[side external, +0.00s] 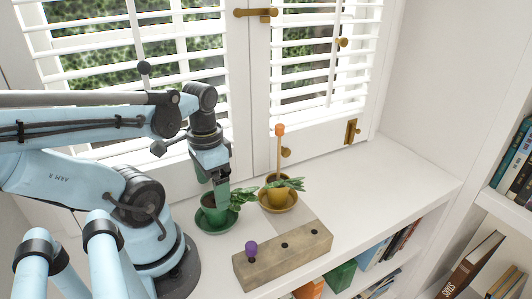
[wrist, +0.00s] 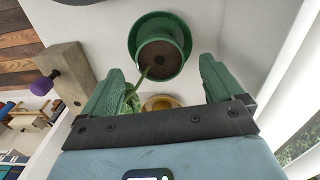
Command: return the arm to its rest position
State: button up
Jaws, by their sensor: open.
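My gripper (side external: 220,188) hangs pointing down, just over the green pot (side external: 212,214) on the window shelf. In the wrist view its two green fingers (wrist: 159,70) are spread apart, with the green pot (wrist: 158,58) showing between and beyond them and nothing clasped. The green pot stands upright on a green saucer (side external: 202,227) and holds a leafy plant (side external: 240,198). From the side, the fingers overlap the pot's rim, so I cannot tell whether they touch it.
A yellow pot (side external: 279,196) with an orange-topped stick (side external: 280,150) stands on a saucer to the right. A wooden block (side external: 285,257) with holes and a purple-headed peg (side external: 251,248) lies in front. White shutters (side external: 200,60) close off the back. The shelf's right end (side external: 390,175) is clear.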

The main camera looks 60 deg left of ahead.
jog(key=shift+f, duration=1.95)
jog(key=shift+r, duration=5.85)
jog(key=shift+f, duration=6)
jog(key=shift+r, duration=1.7)
notch_tip(320, 180, up, 9)
jog(key=n, duration=0.2)
jog(key=shift+f, duration=0.2)
